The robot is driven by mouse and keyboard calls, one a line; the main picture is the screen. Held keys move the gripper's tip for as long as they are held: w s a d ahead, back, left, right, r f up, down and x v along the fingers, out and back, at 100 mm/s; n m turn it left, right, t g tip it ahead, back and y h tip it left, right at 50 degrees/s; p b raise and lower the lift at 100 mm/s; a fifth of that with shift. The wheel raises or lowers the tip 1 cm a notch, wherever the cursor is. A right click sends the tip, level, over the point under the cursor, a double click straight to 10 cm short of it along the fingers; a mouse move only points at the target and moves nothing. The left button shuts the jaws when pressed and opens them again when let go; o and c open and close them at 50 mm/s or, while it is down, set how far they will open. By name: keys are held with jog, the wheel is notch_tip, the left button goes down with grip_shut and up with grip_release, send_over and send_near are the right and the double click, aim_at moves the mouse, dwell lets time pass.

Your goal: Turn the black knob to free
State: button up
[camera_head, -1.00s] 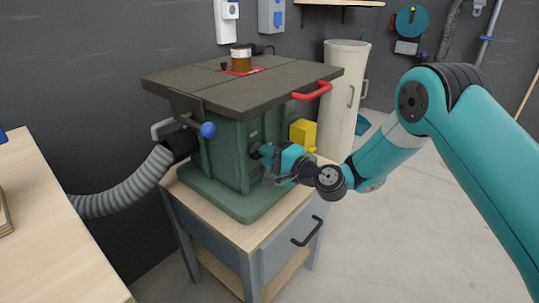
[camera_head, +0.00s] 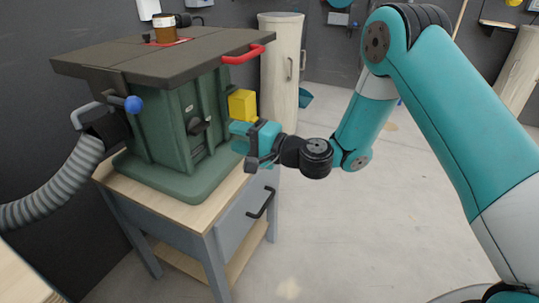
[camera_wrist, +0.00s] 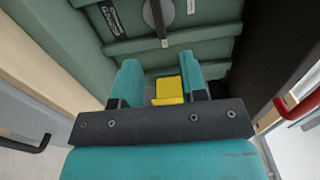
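The black knob (camera_head: 199,126) sits on the front face of the green machine body (camera_head: 172,115), under the dark table top. In the wrist view the knob (camera_wrist: 158,18) shows as a black bar on a grey round disc near the top edge, partly cut off. My gripper (camera_head: 243,138) is to the right of the knob, with a gap between them in the head view. In the wrist view my gripper (camera_wrist: 161,72) has its two teal fingers apart, with nothing held between them.
A yellow box (camera_head: 242,105) is on the machine's right side, close behind my gripper. A red handle (camera_head: 243,55) juts from the table top's edge. A blue-knobbed crank (camera_head: 133,104) and a grey hose (camera_head: 55,190) are at left. Floor at right is clear.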

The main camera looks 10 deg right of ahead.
jog(key=b+v, duration=0.8)
jog(key=b, duration=0.1)
jog(key=shift+s, duration=0.1)
jog(key=s+a+n+g+h, duration=0.1)
jog(key=s+a+n+g, duration=0.3)
jog(key=s, duration=0.3)
jog(key=s+a+n+g+h, duration=0.1)
jog(key=s+a+n+g, duration=0.1)
jog(key=s+n+g, duration=0.4)
jog(key=s+d+f+n+h, duration=0.2)
jog(key=s+d+n+h, duration=0.3)
jog(key=s+d+h, duration=0.5)
notch_tip(320, 180, up, 35)
jog(key=s+g+y+p, duration=0.1)
jog(key=s+y+p, duration=0.1)
jog(key=p, duration=3.2)
jog(key=shift+s+a, duration=0.35)
jog(key=shift+a, duration=0.05)
